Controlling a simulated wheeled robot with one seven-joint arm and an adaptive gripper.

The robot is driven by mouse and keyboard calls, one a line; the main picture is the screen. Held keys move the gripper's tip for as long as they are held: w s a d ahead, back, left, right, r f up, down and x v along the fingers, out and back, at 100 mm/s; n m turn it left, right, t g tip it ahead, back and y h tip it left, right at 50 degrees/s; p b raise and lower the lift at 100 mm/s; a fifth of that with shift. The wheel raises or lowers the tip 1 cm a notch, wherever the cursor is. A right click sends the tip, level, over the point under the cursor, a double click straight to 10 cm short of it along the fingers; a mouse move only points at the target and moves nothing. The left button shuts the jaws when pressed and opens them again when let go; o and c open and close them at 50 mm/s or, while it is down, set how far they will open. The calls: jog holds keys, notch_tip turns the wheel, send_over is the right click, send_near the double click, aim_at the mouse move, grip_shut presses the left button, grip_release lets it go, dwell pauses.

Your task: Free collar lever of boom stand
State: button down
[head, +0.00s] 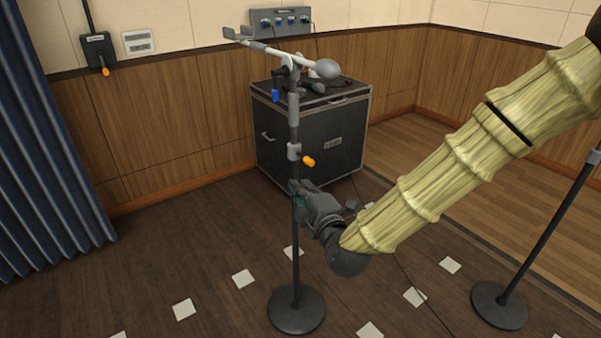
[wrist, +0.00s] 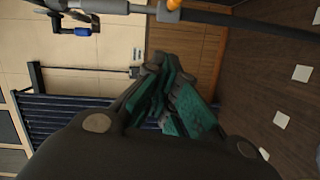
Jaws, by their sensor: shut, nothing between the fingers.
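The boom stand (head: 295,235) stands upright on a round black base, with a tilted boom across its top. Its grey collar (head: 294,151) is partway up the pole, and the orange collar lever (head: 309,161) sticks out to the right and slightly down. My gripper (head: 296,188) is shut and empty, a little below the collar and by the pole. In the wrist view its teal-padded fingers (wrist: 165,80) are together, apart from the lever.
A black equipment case (head: 310,140) with gear on top stands behind the stand. A second stand (head: 500,305) is at the right. A blue curtain (head: 45,150) hangs at the left. A thin cable crosses the floor. The floor left of the stand is clear.

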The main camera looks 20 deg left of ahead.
aim_at(305, 159)
jog(key=w+a+f, duration=0.1)
jog(key=w+a, duration=0.2)
jog(key=w, duration=0.7)
jog(key=shift+w+a+f, duration=0.2)
jog(key=shift+w+a, duration=0.15)
jog(key=shift+w, duration=0.05)
jog(key=shift+d, duration=0.1)
